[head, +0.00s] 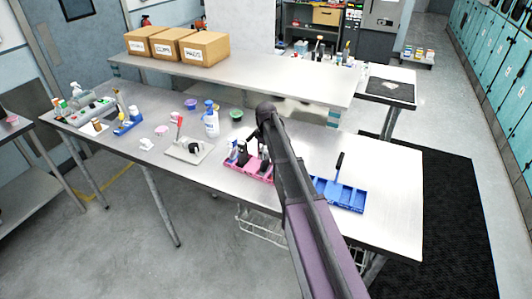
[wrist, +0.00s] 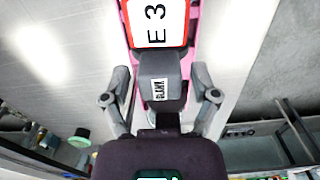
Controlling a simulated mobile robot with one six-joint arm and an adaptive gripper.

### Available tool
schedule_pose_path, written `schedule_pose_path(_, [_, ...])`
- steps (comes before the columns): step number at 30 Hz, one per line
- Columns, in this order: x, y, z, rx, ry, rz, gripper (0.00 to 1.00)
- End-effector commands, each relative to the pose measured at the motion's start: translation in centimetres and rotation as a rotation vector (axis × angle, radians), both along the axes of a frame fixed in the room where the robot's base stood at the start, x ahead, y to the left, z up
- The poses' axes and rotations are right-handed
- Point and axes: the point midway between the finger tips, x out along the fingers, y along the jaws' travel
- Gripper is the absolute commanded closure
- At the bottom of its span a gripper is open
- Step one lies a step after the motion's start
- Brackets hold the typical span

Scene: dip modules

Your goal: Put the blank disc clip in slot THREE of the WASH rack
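In the wrist view a grey clip with a white BLANK label (wrist: 161,82) lies between the fingers of my gripper (wrist: 161,72). The fingers stand apart, with a visible gap on each side of the clip. Beyond the clip is a pink rack (wrist: 195,22) with a red-edged white card reading "E 3", cut off by the frame. In the head view the pink rack (head: 237,168) holds several upright items, partly hidden by my arm. A blue rack (head: 347,203) stands to its right, with a black-handled item (head: 339,162) upright in it. I cannot read any rack name.
Left of the pink rack are a grey plate (head: 181,154) with small items, a white-and-blue bottle (head: 211,120) and a green tub (head: 236,114). A raised shelf (head: 290,88) with several cardboard boxes runs behind. The bench's right end (head: 400,180) is clear.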

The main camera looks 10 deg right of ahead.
Motion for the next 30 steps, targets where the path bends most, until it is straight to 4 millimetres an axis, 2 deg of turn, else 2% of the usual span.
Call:
schedule_pose_path(17, [0.0, 0.0, 0.5, 0.0, 0.0, 0.0, 0.16])
schedule_pose_path(30, [0.0, 0.0, 3.7, 0.0, 0.0, 0.0, 0.16])
